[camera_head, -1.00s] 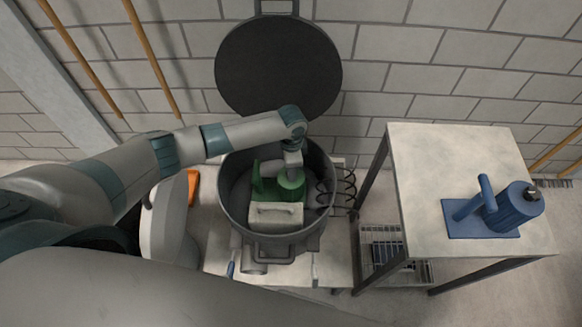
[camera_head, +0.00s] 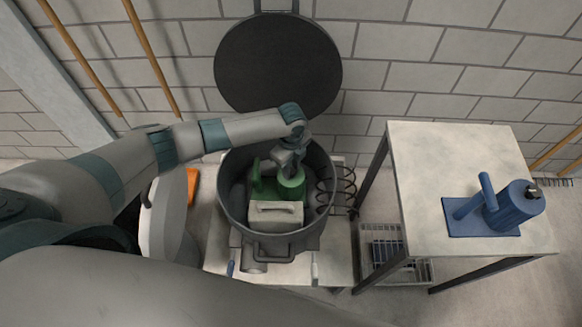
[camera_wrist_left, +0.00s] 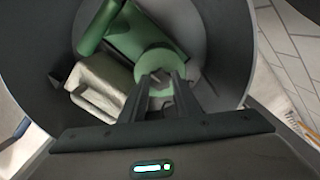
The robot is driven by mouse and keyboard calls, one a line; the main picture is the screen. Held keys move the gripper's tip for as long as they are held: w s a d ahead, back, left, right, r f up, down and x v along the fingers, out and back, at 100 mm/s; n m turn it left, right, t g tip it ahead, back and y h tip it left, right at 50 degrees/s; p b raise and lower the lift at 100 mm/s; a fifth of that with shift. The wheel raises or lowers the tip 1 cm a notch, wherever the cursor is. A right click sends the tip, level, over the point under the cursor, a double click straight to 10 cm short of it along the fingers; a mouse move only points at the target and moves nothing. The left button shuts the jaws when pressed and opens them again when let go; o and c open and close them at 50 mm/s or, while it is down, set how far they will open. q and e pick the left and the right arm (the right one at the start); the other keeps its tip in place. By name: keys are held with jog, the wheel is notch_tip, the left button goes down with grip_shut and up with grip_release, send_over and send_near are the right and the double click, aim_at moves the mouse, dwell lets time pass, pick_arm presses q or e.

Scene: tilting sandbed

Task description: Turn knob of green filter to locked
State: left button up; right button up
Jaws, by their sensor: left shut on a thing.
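The green filter (camera_head: 264,184) stands inside the grey round tub, next to a pale box-shaped block (camera_head: 276,213). My left gripper (camera_head: 289,166) reaches down into the tub from above, at the top of the green filter. In the left wrist view my left gripper's two fingers (camera_wrist_left: 160,88) are shut on the filter's knob (camera_wrist_left: 158,86), in the middle of the round green top (camera_wrist_left: 155,60). The fingers hide much of the knob, so its setting cannot be read. My right gripper is not in view.
The tub (camera_head: 232,205) has tall walls around the filter, and its round dark lid (camera_head: 278,62) stands open behind it. A table (camera_head: 430,160) at the right carries a blue filter-like device (camera_head: 512,207) on a blue plate.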

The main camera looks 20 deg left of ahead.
aim_at(291, 171)
pick_arm(q)
jog(key=shift+m, duration=0.5)
jog(key=o, duration=1.1)
jog(key=shift+c, duration=0.2)
jog(key=shift+r, duration=0.1)
notch_tip(291, 171, up, 17)
jog(key=b, duration=0.2)
jog(key=shift+r+b, duration=0.15)
jog(key=shift+b, duration=0.25)
